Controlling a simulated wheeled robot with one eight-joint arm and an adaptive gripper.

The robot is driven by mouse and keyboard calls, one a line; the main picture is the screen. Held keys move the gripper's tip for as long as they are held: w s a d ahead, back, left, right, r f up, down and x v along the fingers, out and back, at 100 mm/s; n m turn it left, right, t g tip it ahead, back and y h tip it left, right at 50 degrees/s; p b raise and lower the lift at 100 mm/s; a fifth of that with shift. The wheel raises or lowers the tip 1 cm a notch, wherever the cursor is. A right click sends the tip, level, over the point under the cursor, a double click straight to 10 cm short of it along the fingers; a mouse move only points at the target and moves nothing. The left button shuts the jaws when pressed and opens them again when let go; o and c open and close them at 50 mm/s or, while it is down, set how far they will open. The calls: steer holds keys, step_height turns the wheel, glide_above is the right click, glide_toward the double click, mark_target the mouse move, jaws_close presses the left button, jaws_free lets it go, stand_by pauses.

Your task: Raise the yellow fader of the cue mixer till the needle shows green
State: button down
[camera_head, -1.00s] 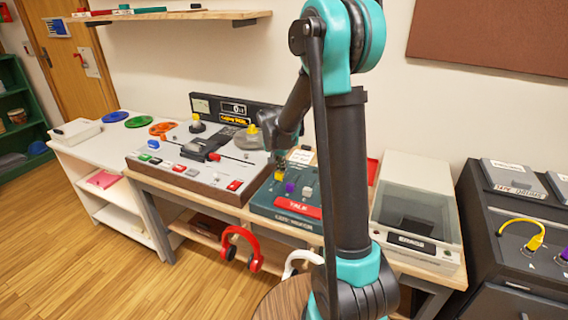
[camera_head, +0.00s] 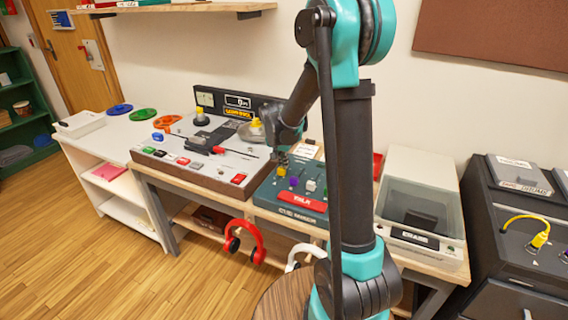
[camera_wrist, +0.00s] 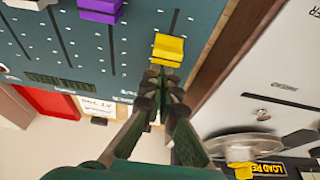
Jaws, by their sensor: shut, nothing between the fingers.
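The cue mixer (camera_head: 268,200) is a teal-green box on the bench. Its yellow fader (camera_head: 281,171) also shows in the wrist view (camera_wrist: 168,49), with a dark slot running up from it; the lower part of the slot is hidden by my fingers. Purple (camera_wrist: 101,9) and white (camera_wrist: 30,3) fader caps stand to its left there. My gripper (camera_wrist: 158,78) is shut and empty, its tips just below the yellow cap in the wrist view. I cannot tell whether they touch it. I cannot make out a needle on the mixer.
The grey tape machine (camera_head: 202,175) stands left of the mixer, with a small pale meter (camera_head: 205,99) too small to read. A clear-lidded box (camera_head: 420,190) stands to the right. Red headphones (camera_head: 244,240) hang below the bench edge.

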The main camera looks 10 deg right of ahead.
steer(key=w+d, duration=0.2)
steer(key=w, duration=0.1)
steer(key=v, duration=0.9)
steer(key=s+a+m, duration=0.4)
steer(key=s+m, duration=0.2)
steer(key=m, duration=1.2)
steer(key=s+a+m, duration=0.4)
steer(key=s+m, duration=0.1)
steer(key=m, duration=1.3)
steer(key=x, duration=0.9)
steer(key=shift+w+d+f, duration=0.25)
steer(key=shift+w+d, duration=0.05)
steer(key=shift+d, duration=0.05)
steer(key=shift+w+d+r, duration=0.1)
steer(key=shift+w+d, duration=0.55)
steer(key=shift+w, duration=0.35)
steer(key=shift+w+d, duration=0.35)
steer(key=shift+w, duration=0.2)
